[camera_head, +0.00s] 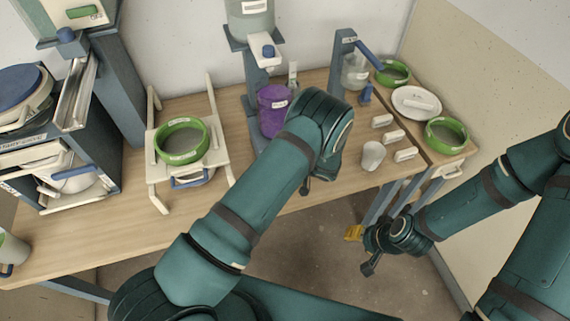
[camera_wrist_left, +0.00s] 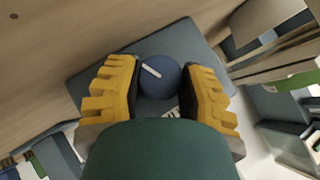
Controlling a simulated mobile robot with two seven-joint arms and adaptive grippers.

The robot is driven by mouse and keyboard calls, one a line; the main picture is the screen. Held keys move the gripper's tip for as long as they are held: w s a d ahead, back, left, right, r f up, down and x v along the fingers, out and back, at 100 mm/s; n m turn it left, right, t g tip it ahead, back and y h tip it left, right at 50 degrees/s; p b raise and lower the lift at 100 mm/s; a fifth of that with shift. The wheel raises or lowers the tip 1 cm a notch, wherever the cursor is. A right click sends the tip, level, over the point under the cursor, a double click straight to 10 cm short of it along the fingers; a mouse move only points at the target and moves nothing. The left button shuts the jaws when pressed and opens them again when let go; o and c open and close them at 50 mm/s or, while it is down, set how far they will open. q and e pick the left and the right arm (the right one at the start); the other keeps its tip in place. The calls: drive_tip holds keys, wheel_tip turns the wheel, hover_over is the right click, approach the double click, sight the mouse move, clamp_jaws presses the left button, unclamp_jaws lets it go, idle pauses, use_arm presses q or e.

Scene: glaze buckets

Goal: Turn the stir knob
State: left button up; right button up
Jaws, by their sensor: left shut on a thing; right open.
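The stir knob (camera_wrist_left: 160,82) is a round blue knob with a white line on its face, on a grey-blue plate (camera_wrist_left: 88,82) in the left wrist view. My left gripper (camera_wrist_left: 160,68) has its yellow fingers on both sides of the knob, shut on it. In the head view my left arm reaches over the table's front, and its gripper and this knob are hidden. My right gripper (camera_head: 354,233) hangs low in front of the table, away from the knob, its yellow fingertips partly showing.
A purple bucket (camera_head: 273,110) stands behind my left arm. A green-rimmed sieve (camera_head: 181,142) sits on a white stand to the left. A white cup (camera_head: 372,156), white blocks, a plate (camera_head: 416,103) and green-rimmed bowls are at right. The table (camera_head: 110,235) is clear at front left.

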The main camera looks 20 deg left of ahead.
use_arm(q)
drive_tip(key=y+b, duration=0.1)
drive_tip(key=m+g+y+b, duration=0.1)
drive_tip(key=b, duration=0.1)
drive_tip(key=shift+w+f, duration=0.1)
drive_tip(key=shift+f, duration=0.15)
drive_tip(key=shift+a+r+m+y+b, duration=0.1)
drive_tip(key=shift+r+m+y+b, duration=0.1)
drive_tip(key=shift+m+y+b, duration=0.55)
drive_tip(key=o, duration=0.9)
drive_tip(key=shift+o, duration=0.2)
drive_tip(key=v, duration=1.2)
drive_tip(key=shift+w+f, duration=0.1)
drive_tip(key=shift+w, duration=0.1)
